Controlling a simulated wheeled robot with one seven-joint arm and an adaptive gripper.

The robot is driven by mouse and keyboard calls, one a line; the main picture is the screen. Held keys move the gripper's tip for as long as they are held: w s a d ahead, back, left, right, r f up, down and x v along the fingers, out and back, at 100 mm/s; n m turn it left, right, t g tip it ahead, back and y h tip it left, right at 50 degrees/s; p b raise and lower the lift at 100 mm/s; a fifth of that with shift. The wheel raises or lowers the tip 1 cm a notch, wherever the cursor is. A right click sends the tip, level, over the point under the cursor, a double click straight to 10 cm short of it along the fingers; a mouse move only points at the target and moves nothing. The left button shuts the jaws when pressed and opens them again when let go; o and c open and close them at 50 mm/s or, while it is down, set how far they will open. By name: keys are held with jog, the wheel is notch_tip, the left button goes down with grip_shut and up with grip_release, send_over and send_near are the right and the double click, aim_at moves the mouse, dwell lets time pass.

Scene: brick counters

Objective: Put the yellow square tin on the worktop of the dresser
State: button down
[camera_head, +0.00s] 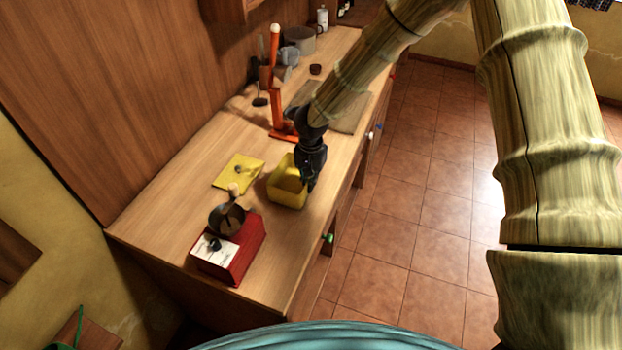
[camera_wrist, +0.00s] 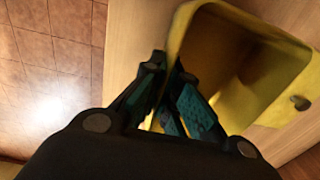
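The yellow square tin (camera_head: 287,192) is open-topped and is at the worktop (camera_head: 185,205) of the wooden dresser, near its front edge. I cannot tell whether its base touches the wood. My gripper (camera_head: 306,182) is at the tin's right side. In the wrist view, the tin (camera_wrist: 245,45) opens to the right of my gripper (camera_wrist: 166,72), whose fingers are close together with the tin's near wall between them. One finger is inside the tin and partly hides the wall.
A flat yellow piece with a small knob (camera_head: 238,172) lies left of the tin. A red box with a dark bowl and crank (camera_head: 238,262) stands in front. An orange-red stand (camera_head: 277,112), a board (camera_head: 350,115) and a grey pot (camera_head: 301,40) are farther back.

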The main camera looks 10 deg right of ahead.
jog(key=c, duration=2.1)
grip_release()
jog(key=shift+w+f, duration=0.2)
jog(key=shift+f, duration=0.05)
jog(key=o, duration=0.5)
jog(key=shift+s+r, duration=0.1)
jog(key=shift+s, duration=0.05)
jog(key=shift+c, duration=0.2)
jog(key=shift+r, duration=0.1)
jog(key=shift+r, duration=0.25)
notch_tip(320, 180, up, 11)
jog(key=b, duration=0.3)
jog(key=shift+d+r, duration=0.15)
jog(key=shift+r, duration=0.05)
jog(key=shift+s, duration=0.1)
